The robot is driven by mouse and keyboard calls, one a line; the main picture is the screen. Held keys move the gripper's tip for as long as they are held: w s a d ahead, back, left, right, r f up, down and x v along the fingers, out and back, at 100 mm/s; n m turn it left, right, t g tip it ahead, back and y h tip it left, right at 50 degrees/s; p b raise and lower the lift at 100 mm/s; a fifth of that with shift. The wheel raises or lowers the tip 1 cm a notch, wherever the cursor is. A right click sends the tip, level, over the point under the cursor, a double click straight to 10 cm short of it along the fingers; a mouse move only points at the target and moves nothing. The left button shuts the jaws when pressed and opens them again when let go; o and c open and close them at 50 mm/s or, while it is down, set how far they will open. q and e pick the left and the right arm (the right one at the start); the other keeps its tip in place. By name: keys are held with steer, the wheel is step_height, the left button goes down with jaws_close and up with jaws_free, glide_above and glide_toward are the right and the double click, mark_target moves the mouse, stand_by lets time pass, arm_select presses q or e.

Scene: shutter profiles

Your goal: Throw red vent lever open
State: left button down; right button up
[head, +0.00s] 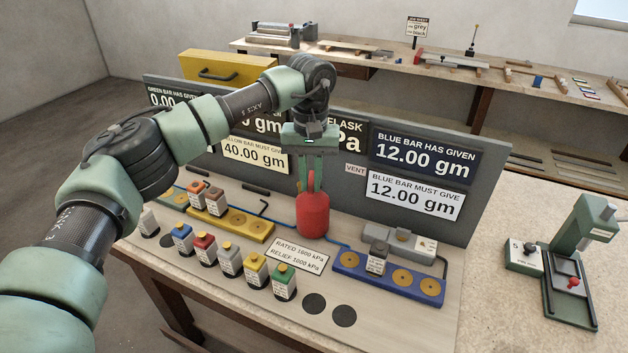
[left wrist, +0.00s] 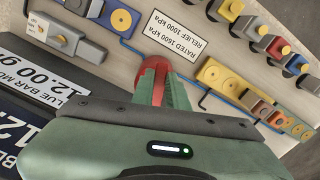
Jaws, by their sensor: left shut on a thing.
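A red flask-like body (head: 312,217) stands upright on the bench panel, below the sign reading "LASK" and "Pa". A small "VENT" label (head: 355,169) is on the upright board just right of it. My left gripper (head: 311,187) points down with its fingers shut at the top of the red body. In the left wrist view the fingers (left wrist: 165,88) cover most of the red body (left wrist: 147,82). My right gripper is not in view.
A yellow bar (head: 230,223) and a blue bar (head: 385,277) with round seats flank the red body. Several coloured blocks (head: 255,268) stand in front. The grey sign board (head: 480,190) rises close behind. A green press (head: 575,265) stands at right.

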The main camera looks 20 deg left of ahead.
mark_target(310, 187)
arm_select(q)
steer(key=shift+w+a+r, duration=0.1)
steer(key=shift+r, duration=0.05)
stand_by(0.3)
steer(key=c, duration=1.4)
jaws_free()
step_height(310, 187, up, 6)
steer(key=shift+r+b, duration=0.15)
steer(key=shift+b, duration=0.75)
steer(key=shift+r, duration=0.65)
